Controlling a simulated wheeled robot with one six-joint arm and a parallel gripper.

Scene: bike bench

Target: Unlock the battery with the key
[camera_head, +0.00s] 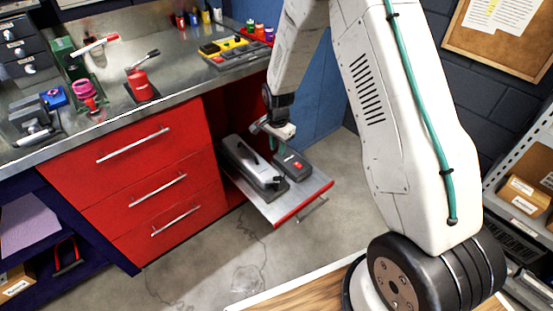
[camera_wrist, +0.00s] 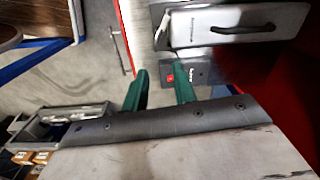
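A long grey case with a handle, which looks like the battery (camera_head: 246,160), lies on a dark base on the pulled-out tray (camera_head: 300,202). It also shows at the top of the wrist view (camera_wrist: 225,24). A dark box (camera_head: 293,165) with a small red mark sits beside it. My gripper (camera_head: 272,146) is above the tray, near both. In the wrist view its two green fingers (camera_wrist: 159,84) stand apart with nothing between them. The right finger overlaps the dark box in that picture; I cannot tell whether they touch. I cannot make out a key or a lock.
The metal-topped workbench (camera_head: 150,108) with red drawers (camera_head: 150,190) stands left of the tray. Its top holds a red vise-like tool (camera_head: 140,85), a pink item (camera_head: 86,92) and a yellow tool tray (camera_head: 225,48). Open floor (camera_head: 215,255) lies before the drawers. Shelves stand at the right.

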